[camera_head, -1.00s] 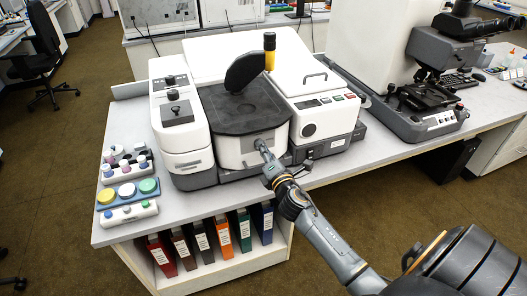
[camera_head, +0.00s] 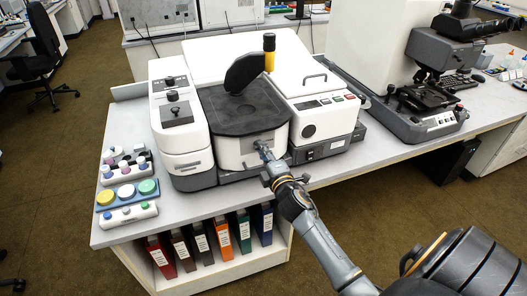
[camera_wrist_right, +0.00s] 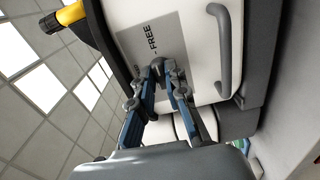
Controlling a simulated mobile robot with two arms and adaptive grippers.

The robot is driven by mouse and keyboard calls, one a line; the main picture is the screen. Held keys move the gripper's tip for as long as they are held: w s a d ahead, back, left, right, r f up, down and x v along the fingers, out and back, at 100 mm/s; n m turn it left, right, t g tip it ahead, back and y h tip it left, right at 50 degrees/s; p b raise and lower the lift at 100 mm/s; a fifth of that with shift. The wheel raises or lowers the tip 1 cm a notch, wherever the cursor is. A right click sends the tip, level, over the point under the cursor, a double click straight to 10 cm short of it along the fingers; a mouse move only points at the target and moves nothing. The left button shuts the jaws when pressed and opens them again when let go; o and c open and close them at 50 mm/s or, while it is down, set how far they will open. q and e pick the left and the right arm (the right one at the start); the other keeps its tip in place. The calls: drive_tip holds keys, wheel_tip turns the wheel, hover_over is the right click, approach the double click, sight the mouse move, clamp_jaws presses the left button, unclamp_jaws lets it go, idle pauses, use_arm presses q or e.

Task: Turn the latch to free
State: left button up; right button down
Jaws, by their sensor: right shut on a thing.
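The infrared microscope (camera_head: 198,137) is a white and dark grey bench instrument on the table. A grey plate (camera_head: 248,144) is on the front of its middle section; in the right wrist view the plate (camera_wrist_right: 148,32) carries the word FREE. My right gripper (camera_head: 261,145) is at the right part of this plate. In the right wrist view my right gripper (camera_wrist_right: 163,68) has its fingertips close together at the plate, below the word, shut on the latch. The fingers mostly hide the latch, so its exact angle cannot be told. My left gripper is not in view.
A grey handle bar (camera_wrist_right: 225,50) is beside the plate in the wrist view. Racks of coloured caps and vials (camera_head: 127,190) stand on the table's left end. Binders (camera_head: 222,238) fill the shelf below. Another microscope (camera_head: 430,100) stands to the right.

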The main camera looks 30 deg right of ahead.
idle(0.3)
drive_tip(key=c, duration=1.3)
unclamp_jaws()
drive_tip(key=shift+d, duration=0.1)
drive_tip(key=shift+c, duration=0.2)
drive_tip(key=v, duration=1.2)
drive_tip(key=shift+f, duration=0.1)
